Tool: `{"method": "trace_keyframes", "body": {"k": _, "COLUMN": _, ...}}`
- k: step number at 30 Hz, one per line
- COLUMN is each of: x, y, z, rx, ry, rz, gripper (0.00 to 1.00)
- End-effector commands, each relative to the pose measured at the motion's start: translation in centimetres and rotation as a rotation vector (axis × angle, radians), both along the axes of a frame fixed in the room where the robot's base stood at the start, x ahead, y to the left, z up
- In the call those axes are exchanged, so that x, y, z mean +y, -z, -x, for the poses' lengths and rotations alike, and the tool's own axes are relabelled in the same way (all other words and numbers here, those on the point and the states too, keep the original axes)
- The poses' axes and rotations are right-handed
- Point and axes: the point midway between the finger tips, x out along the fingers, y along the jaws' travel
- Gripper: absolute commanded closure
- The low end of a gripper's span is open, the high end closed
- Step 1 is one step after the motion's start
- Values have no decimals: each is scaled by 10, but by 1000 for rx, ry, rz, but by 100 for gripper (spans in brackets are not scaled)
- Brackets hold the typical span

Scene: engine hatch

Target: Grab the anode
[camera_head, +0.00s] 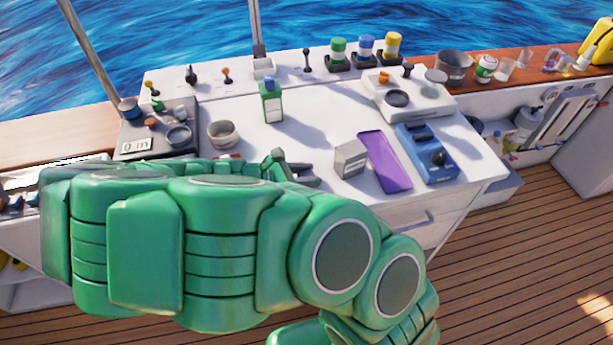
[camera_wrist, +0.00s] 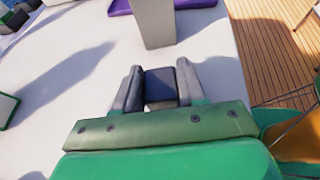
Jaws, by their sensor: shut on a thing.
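My gripper (camera_wrist: 158,80) is shut on a small dark grey block, which I take to be the anode (camera_wrist: 160,86). The block sits between the two fingers, and its lower part is hard to make out. In the head view my gripper (camera_head: 300,172) is low over the white worktop, and my green arm hides much of what is near it. I cannot tell whether the block touches the worktop.
A grey box (camera_head: 349,158) stands just beyond my fingertips, also in the wrist view (camera_wrist: 153,22). Beside it lie a purple slab (camera_head: 385,161) and a blue device (camera_head: 428,153).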

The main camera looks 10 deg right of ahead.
Motion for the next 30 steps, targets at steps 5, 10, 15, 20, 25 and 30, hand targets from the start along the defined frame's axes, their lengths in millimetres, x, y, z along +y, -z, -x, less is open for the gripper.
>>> {"method": "trace_keyframes", "body": {"k": 5, "x": 0, "y": -21, "z": 0, "rx": -2, "ry": 1, "rz": 1, "gripper": 100}}
{"method": "trace_keyframes", "body": {"k": 10, "x": 0, "y": -44, "z": 16, "rx": -3, "ry": -1, "rz": 0, "gripper": 100}}
{"method": "trace_keyframes", "body": {"k": 15, "x": -1, "y": -65, "z": 35, "rx": -1, "ry": -2, "rz": 0, "gripper": 100}}
{"method": "trace_keyframes", "body": {"k": 20, "x": -2, "y": -85, "z": 52, "rx": -3, "ry": -3, "rz": -2, "gripper": 100}}
{"method": "trace_keyframes", "body": {"k": 25, "x": -2, "y": -94, "z": 77, "rx": 0, "ry": -4, "rz": -1, "gripper": 100}}
{"method": "trace_keyframes", "body": {"k": 30, "x": -4, "y": -105, "z": 99, "rx": 0, "ry": -3, "rz": 1, "gripper": 100}}
